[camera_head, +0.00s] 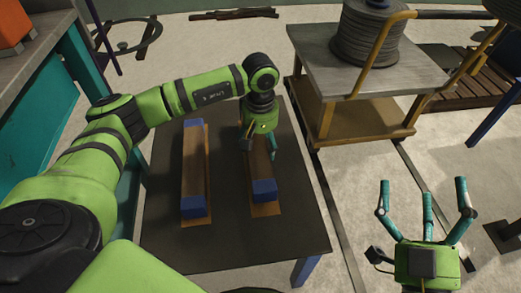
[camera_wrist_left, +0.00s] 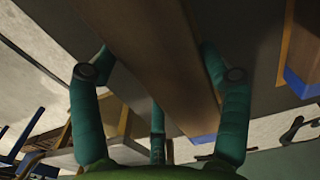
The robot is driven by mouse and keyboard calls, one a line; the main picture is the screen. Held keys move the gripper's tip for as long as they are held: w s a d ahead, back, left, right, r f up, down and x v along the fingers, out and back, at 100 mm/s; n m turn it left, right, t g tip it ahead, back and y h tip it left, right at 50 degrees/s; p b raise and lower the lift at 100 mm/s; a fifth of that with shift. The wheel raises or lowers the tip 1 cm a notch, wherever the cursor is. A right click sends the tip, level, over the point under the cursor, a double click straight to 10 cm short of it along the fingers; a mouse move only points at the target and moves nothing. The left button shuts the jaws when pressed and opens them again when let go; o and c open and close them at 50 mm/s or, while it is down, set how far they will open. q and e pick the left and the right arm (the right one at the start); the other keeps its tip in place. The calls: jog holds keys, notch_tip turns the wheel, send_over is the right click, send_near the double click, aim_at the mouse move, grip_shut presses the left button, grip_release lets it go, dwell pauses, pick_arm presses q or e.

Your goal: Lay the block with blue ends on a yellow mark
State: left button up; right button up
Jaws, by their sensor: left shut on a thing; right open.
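A brown block with blue ends (camera_head: 262,170) is in the grip of my left gripper (camera_head: 260,149), whose fingers straddle its middle. The left wrist view shows this block (camera_wrist_left: 160,60) between the teal fingers. A yellow mark (camera_head: 266,210) shows under and past its near end; I cannot tell whether the block touches the table or hangs just above. A second block with blue ends (camera_head: 193,165) lies to the left on another yellow mark (camera_head: 196,221). My right gripper (camera_head: 424,192) is open and empty, right of the table.
The dark table (camera_head: 225,233) has bare room in front and between the blocks. A cart (camera_head: 350,60) with a cable reel (camera_head: 370,35) stands behind right. A teal bench (camera_head: 50,110) stands on the left. Wooden pallets (camera_head: 480,75) lie at the far right.

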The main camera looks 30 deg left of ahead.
pick_arm(q)
notch_tip(320, 180, down, 2)
jog(key=shift+f+b, duration=0.25)
jog(key=shift+b, duration=0.05)
pick_arm(e)
jog(key=r, duration=0.1)
jog(key=s+r+t+y, duration=0.2)
jog(key=r, duration=0.1)
jog(key=shift+s+a+r+n, duration=0.1)
jog(key=shift+s+a+n, duration=0.15)
jog(key=shift+a+n, duration=0.15)
pick_arm(q)
jog(key=shift+f, duration=0.15)
pick_arm(e)
jog(key=shift+s+r+y, duration=0.2)
jog(key=shift+r+y, duration=0.05)
jog(key=shift+y, duration=0.15)
pick_arm(q)
jog(key=o, duration=1.6)
pick_arm(e)
jog(key=shift+s+r+t, duration=0.15)
jog(key=shift+t, duration=0.15)
